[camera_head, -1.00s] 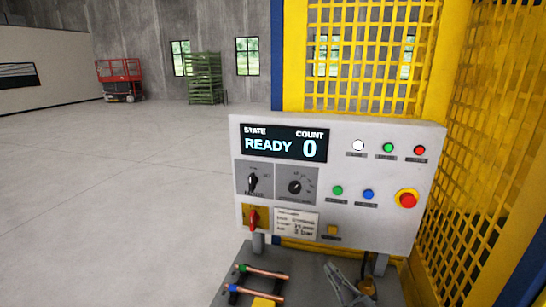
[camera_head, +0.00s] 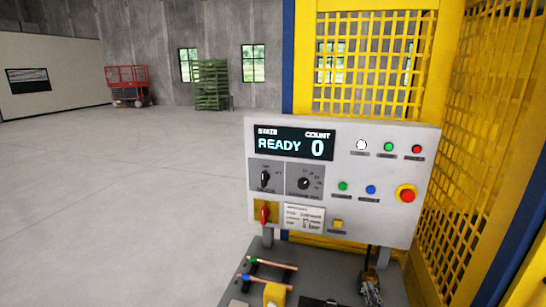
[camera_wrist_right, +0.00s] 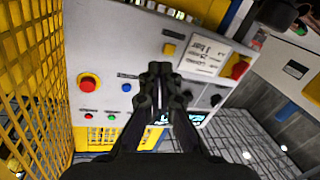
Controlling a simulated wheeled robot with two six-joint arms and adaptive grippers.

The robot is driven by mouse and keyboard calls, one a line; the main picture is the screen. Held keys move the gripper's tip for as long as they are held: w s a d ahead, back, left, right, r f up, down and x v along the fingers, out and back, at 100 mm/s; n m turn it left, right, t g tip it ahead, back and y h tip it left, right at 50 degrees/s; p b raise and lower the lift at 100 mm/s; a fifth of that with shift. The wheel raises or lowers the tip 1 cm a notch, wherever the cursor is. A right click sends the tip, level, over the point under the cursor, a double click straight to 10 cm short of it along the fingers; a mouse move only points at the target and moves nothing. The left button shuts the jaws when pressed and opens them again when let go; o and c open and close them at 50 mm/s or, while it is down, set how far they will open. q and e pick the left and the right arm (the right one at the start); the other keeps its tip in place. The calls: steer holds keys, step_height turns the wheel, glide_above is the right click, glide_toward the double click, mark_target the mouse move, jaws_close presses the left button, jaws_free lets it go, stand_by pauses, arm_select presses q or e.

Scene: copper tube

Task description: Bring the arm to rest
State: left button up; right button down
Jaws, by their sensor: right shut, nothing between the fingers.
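My right gripper (camera_head: 372,292) shows small at the bottom edge of the head view, below the control panel (camera_head: 434,160). In the right wrist view my right gripper (camera_wrist_right: 161,72) points at the panel, its two dark fingers together with nothing between them. The panel is tilted and upside down there, and its screen is mostly hidden behind the fingers. My left gripper is in neither view.
The panel screen (camera_head: 293,143) reads READY, COUNT 0. Yellow mesh fencing (camera_head: 470,130) stands behind and right. Open floor (camera_head: 120,200) lies left.

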steer(key=s+d+f+m+g+h, duration=0.2)
steer(key=s+f+m+g, duration=0.1)
steer(key=s+f+g, duration=0.65)
steer(key=s+a+n+g+y, duration=0.15)
steer(key=s+a+g, duration=0.25)
steer(key=s, duration=1.1)
step_height(320, 180, down, 27)
steer(key=d+g+b, duration=0.2)
steer(key=b, duration=0.1)
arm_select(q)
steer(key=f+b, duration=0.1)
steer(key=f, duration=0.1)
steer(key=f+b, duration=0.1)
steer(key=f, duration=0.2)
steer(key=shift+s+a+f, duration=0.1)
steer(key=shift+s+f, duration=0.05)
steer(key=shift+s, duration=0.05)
arm_select(e)
steer(key=s+d+f, duration=0.1)
steer(key=s+f, duration=1.9)
steer(key=f, duration=0.1)
steer(key=shift+d+f+m+g+y, duration=0.35)
steer(key=shift+d+f+m+y, duration=0.05)
steer(key=shift+m+y, duration=0.05)
